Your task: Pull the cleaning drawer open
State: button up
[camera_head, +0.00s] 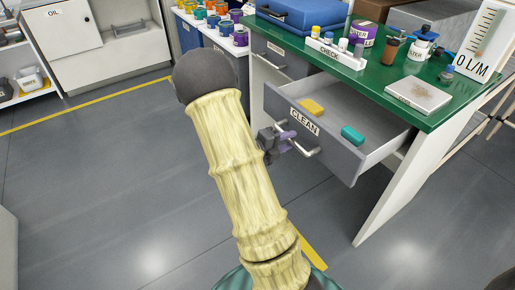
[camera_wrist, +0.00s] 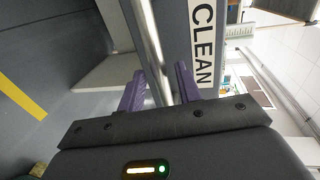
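The cleaning drawer (camera_head: 333,142), a grey drawer marked CLEAN, stands pulled out from under the green-topped bench. A yellow sponge (camera_head: 312,106) and a teal block (camera_head: 352,135) lie in it. Its metal bar handle (camera_head: 306,151) runs across the front, and the bar (camera_wrist: 146,40) and CLEAN label (camera_wrist: 202,45) also show in the wrist view. My gripper (camera_head: 286,141) is at the handle. The exact finger contact is hard to see.
Another grey drawer (camera_head: 279,58) to the left is shut. The bench's white side panel (camera_head: 405,178) stands right of the open drawer. The floor (camera_head: 110,180) at left is clear.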

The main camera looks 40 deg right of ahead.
jog(key=a+r+p, duration=0.2)
jog(key=a+r, duration=0.1)
jog(key=a, duration=1.2)
jog(key=shift+w, duration=0.2)
jog(key=w+a+n+t+y, duration=0.2)
jog(key=w+n+t+y, duration=0.35)
jog(key=w+n, duration=0.2)
jog(key=s+a+n+t+y, duration=0.1)
jog(key=s+a+n+y, duration=0.1)
jog(key=a+n+y, duration=0.6)
jog(key=s+a+n+t+y, duration=0.1)
jog(key=s+a+n+y, duration=0.3)
jog(key=n, duration=0.8)
jog(key=s+r+n+g+h, duration=0.15)
jog(key=s+n+g, duration=0.25)
jog(key=s+n, duration=0.5)
notch_tip(320, 180, up, 29)
jog(key=p, duration=3)
